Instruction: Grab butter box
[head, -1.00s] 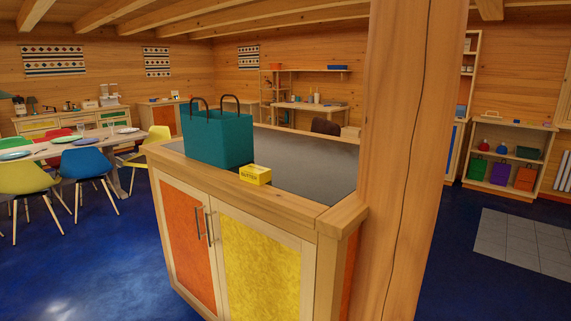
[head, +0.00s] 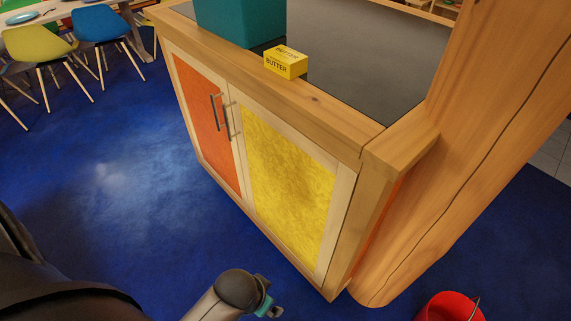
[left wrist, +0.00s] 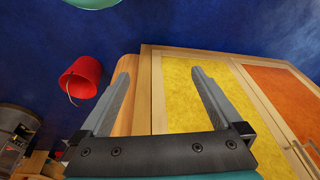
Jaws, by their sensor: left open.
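The yellow butter box (head: 285,63) lies on the front wooden edge of the cabinet's dark counter, with "BUTTER" printed on its side. It touches or stands close to the teal bag (head: 228,22), whose top is cut off. My left gripper is open and empty in the left wrist view (left wrist: 160,85), its two fingers apart in front of the yellow cabinet door. In the head view part of my left arm shows at the bottom, well below the box and in front of the cabinet. The butter box is not in the left wrist view. My right gripper is not in view.
The cabinet has an orange door (head: 208,122) and a yellow door (head: 287,180) with handles. A thick wooden post (head: 480,130) stands at its right end. A red bucket (head: 450,308) stands on the blue floor near the post. Chairs (head: 102,24) stand at upper left.

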